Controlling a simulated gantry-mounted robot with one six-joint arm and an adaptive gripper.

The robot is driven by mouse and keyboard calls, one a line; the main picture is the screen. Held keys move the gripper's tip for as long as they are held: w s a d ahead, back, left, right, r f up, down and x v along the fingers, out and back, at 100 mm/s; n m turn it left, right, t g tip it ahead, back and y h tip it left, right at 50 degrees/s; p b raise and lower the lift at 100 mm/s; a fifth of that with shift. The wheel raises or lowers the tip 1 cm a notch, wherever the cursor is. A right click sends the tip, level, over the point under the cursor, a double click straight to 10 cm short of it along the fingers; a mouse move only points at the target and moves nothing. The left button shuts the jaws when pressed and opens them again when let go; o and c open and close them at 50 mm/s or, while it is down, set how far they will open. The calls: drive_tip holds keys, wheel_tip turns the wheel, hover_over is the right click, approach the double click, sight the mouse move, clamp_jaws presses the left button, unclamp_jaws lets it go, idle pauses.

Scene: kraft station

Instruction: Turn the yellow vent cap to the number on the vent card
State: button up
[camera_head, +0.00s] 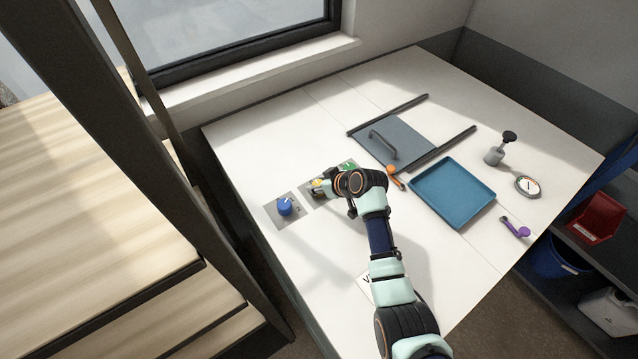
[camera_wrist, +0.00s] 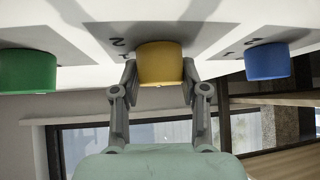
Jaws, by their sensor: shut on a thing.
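The yellow vent cap (camera_wrist: 160,63) sits on a grey plate (camera_wrist: 95,36) in the wrist view, between my two fingers. My gripper (camera_wrist: 159,84) is shut on its sides. In the head view the yellow cap (camera_head: 317,183) is partly hidden by my gripper (camera_head: 327,188).
A blue cap (camera_head: 284,206) stands left of the yellow one and a green cap (camera_head: 348,168) right of it. A grey panel with a handle (camera_head: 396,140), a teal tray (camera_head: 452,190), an orange-knobbed part (camera_head: 393,172) and a purple part (camera_head: 515,228) lie to the right.

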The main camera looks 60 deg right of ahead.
drive_tip(key=m+h+p, duration=0.2)
drive_tip(key=shift+a+r+m+g+p, duration=0.15)
drive_tip(key=shift+r+m+g+p, duration=0.15)
drive_tip(key=shift+g+p, duration=0.1)
drive_tip(key=m, duration=0.1)
drive_tip(key=m+g+h+p, duration=0.1)
drive_tip(key=shift+w+f+m+h, duration=0.1)
drive_tip(key=shift+f+m+h, duration=0.05)
drive_tip(key=shift+m+h, duration=0.2)
drive_tip(key=m+g, duration=0.1)
drive_tip(key=m+g+h, duration=0.1)
drive_tip(key=m, duration=0.1)
drive_tip(key=shift+f+g+b, duration=0.2)
drive_tip(key=shift+g+b, duration=0.1)
drive_tip(key=shift+b, duration=0.05)
drive_tip(key=shift+m+g+h+b, duration=0.55)
drive_tip(key=shift+m+g+b, duration=0.35)
drive_tip(key=shift+m, duration=0.55)
drive_tip(key=o, duration=1.1)
drive_tip(key=shift+o, duration=0.2)
drive_tip(key=shift+r, duration=0.15)
